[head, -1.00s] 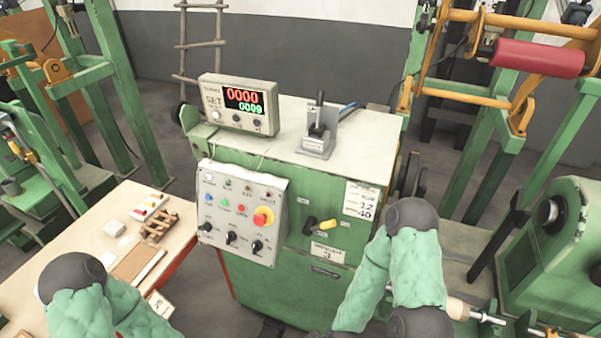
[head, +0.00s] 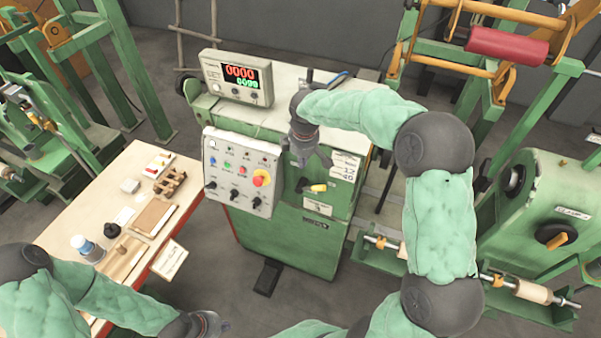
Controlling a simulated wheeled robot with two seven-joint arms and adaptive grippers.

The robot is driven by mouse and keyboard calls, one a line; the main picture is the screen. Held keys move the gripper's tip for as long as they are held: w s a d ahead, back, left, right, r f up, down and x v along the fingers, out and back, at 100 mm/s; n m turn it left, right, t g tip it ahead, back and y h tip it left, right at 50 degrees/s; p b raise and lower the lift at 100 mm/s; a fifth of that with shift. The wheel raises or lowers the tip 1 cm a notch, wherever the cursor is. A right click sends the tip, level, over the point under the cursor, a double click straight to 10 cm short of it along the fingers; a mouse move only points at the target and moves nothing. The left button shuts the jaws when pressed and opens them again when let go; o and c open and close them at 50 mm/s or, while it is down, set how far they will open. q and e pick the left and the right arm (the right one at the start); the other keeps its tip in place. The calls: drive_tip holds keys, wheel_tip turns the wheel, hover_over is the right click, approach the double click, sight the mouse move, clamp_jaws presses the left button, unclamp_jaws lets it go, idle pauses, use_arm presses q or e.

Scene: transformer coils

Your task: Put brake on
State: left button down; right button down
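A small black switch with a yellow handle (head: 317,188) sits on the front of the green machine cabinet (head: 280,235). My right gripper (head: 312,162) hangs just above it in the picture, pointing down, with no visible contact. Its fingers are too small and dark to tell open from shut. The lever on top of the cabinet is mostly hidden behind my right arm. My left gripper (head: 217,328) is low in the picture, near the bottom edge, away from the cabinet; its fingers are unclear.
A grey control panel (head: 238,172) with buttons and a red-yellow knob is on the cabinet's left front. A display box (head: 237,80) stands on top. A wooden worktable (head: 150,165) with small parts is at left. A shaft assembly (head: 530,291) is at right.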

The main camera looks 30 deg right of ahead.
drive_tip(key=r, duration=0.2)
hover_over(314, 188)
drive_tip(key=a, duration=0.1)
wheel_tip(314, 188, down, 13)
drive_tip(key=shift+w, duration=0.25)
drive_tip(key=shift+s, duration=0.1)
drive_tip(key=shift+s+d+f+t, duration=0.25)
drive_tip(key=shift+s+f+t, duration=0.05)
drive_tip(key=shift+s+d+f+y+b, duration=0.3)
drive_tip(key=shift+s+d+f, duration=0.05)
drive_tip(key=shift+s+d, duration=0.05)
